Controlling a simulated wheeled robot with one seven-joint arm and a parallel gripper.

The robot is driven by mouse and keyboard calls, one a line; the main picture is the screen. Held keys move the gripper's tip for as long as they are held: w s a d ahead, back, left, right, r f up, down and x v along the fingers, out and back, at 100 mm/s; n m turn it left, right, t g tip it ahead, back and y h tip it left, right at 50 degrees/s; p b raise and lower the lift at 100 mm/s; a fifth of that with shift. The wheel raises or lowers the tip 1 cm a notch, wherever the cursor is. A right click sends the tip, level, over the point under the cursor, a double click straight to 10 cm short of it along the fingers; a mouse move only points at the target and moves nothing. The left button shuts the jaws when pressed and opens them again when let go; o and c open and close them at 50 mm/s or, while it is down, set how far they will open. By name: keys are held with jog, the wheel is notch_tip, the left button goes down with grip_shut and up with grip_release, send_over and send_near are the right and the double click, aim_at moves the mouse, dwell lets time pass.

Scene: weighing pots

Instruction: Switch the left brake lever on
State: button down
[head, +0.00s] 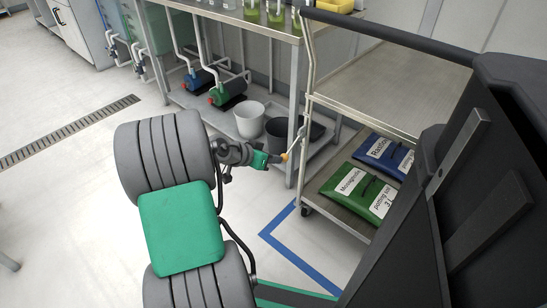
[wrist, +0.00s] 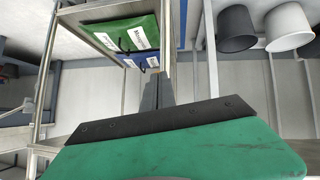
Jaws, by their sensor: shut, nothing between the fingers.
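A thin metal lever with a yellow-orange end (head: 285,157) shows at the left post of the trolley in the head view. It appears to be the left brake lever; whether it is on or off I cannot tell. My gripper (head: 275,160) is right beside that end; I cannot tell if they touch. In the wrist view my gripper (wrist: 160,85) has its dark fingers together with nothing between them. The lever cannot be made out clearly there. The trolley (head: 345,106) carries a green bag (head: 359,191) and a blue bag (head: 384,152) on its lower shelf.
A steel bench (head: 240,28) stands behind, with a white bucket (head: 249,122), a black bucket (head: 281,136) and pumps on its lower shelf. A bench leg is close behind my gripper. Blue floor tape (head: 291,257) lies before the trolley.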

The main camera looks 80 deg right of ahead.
jog(key=shift+f, duration=0.1)
dwell(0.4)
jog(key=w+a+r+p, duration=0.5)
jog(key=w+a, duration=0.2)
jog(key=a, duration=0.2)
jog(key=shift+w+a, duration=0.25)
jog(key=shift+a, duration=0.1)
